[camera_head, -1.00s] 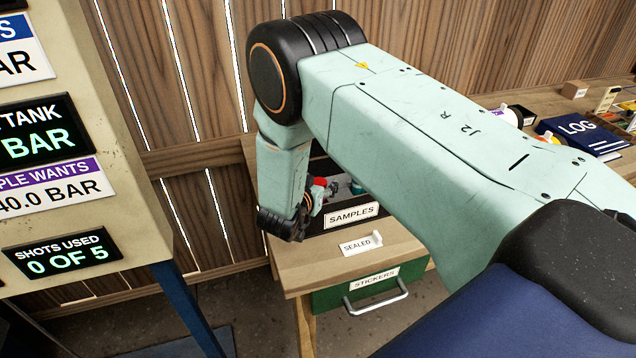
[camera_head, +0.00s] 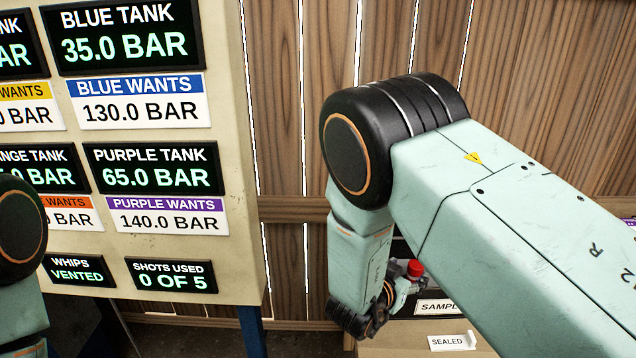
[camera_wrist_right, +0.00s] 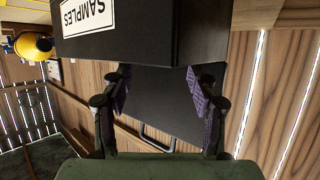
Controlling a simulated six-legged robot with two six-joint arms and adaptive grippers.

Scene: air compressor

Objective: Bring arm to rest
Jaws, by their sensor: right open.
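My right arm (camera_head: 520,215) crosses the right half of the head view, with its forearm hanging down over the wooden table. My right gripper (camera_head: 408,285) is small and partly hidden behind the wrist there, beside a red-topped item whose exact place I cannot tell. In the right wrist view the two fingers of my right gripper (camera_wrist_right: 160,95) are spread apart with nothing held between them. The black SAMPLES box (camera_wrist_right: 140,35) is close ahead of them, its label upside down. My left arm (camera_head: 20,250) shows only at the left edge; its gripper is out of view.
A cream display panel (camera_head: 235,270) with pressure readouts stands at the left. It reads "SHOTS USED 0 OF 5" and "WHIPS VENTED". A slatted wooden wall (camera_head: 280,100) is behind.

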